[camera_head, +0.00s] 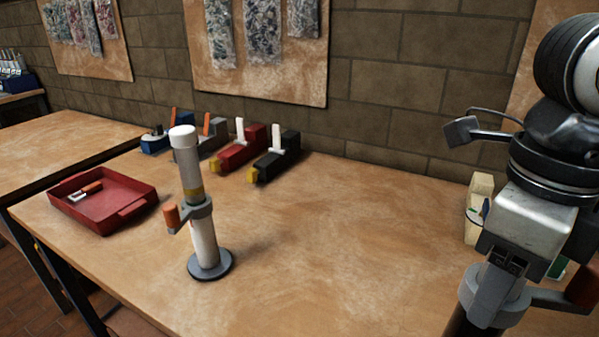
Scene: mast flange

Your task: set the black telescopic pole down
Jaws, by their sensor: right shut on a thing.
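The pole looks tilted. Its lower end is out of the picture, so I cannot tell whether it touches anything. My left gripper is not in view.
A white pole (203,240) stands upright on a dark round base on the wooden table (330,250). A red tray (125,215) is at the left. Several clamp-like tools, including a red one (240,150), line the wall. The table's middle is clear.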

